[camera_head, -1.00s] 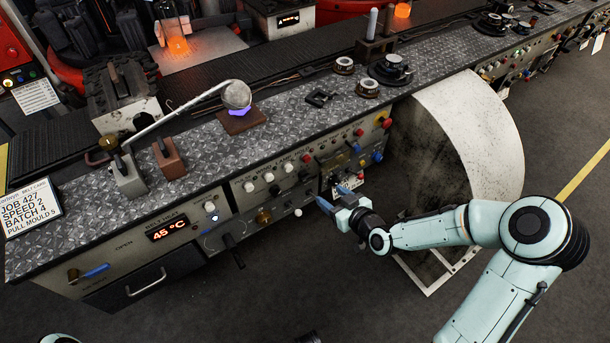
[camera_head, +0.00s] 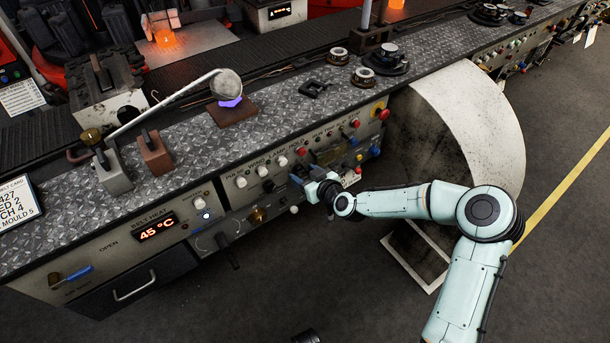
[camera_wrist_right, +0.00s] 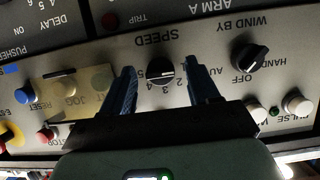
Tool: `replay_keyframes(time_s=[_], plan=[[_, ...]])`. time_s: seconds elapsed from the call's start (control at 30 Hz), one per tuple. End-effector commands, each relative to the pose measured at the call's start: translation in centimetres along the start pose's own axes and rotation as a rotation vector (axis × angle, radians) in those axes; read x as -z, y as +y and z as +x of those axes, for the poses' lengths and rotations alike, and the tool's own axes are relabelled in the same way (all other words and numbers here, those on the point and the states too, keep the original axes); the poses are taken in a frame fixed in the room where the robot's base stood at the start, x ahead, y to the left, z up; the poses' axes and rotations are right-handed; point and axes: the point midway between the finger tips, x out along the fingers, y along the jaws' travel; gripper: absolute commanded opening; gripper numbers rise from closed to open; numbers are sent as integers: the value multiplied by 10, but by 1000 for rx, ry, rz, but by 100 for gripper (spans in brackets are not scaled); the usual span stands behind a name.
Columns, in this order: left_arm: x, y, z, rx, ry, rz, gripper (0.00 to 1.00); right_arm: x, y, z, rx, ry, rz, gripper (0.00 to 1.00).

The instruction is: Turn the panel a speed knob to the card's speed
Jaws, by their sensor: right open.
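The speed knob (camera_wrist_right: 160,72) is black, below the word SPEED and beside a ring of numbers, upside down in the right wrist view. I cannot read its setting for sure. My right gripper (camera_wrist_right: 161,70) is open, with one blue finger on each side of the knob; I cannot tell if they touch it. In the head view my right gripper (camera_head: 306,181) is at the panel front (camera_head: 222,196) and hides the knob. The card (camera_head: 14,208) is cut off at the left edge; its second line ends in "ED 2". My left gripper is out of view.
The wind-by knob (camera_wrist_right: 248,57) is beside the speed knob. A blue button (camera_wrist_right: 24,96) and a red button (camera_wrist_right: 45,135) are on its other side. Open floor lies in front.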

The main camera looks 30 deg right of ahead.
Motion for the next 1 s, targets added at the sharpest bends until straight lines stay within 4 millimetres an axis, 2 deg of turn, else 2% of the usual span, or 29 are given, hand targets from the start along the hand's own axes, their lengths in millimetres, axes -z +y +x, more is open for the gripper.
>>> replay_keyframes(time_s=[0.07, 0.23, 0.27, 0.63, 1.0], plan=[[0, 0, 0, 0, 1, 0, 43, 0, 0, 0, 0, 0, 0, 60], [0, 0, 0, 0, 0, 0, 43, 0, 0, 0, 0, 0, 0, 8], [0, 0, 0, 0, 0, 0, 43, 0, 0, 0, 0, 0, 0, 4], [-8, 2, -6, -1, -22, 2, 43, 1, 1, -1, 20, 1, 51, 5], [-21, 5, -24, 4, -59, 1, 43, 1, 3, -1, 121, 0, 301, 5]])
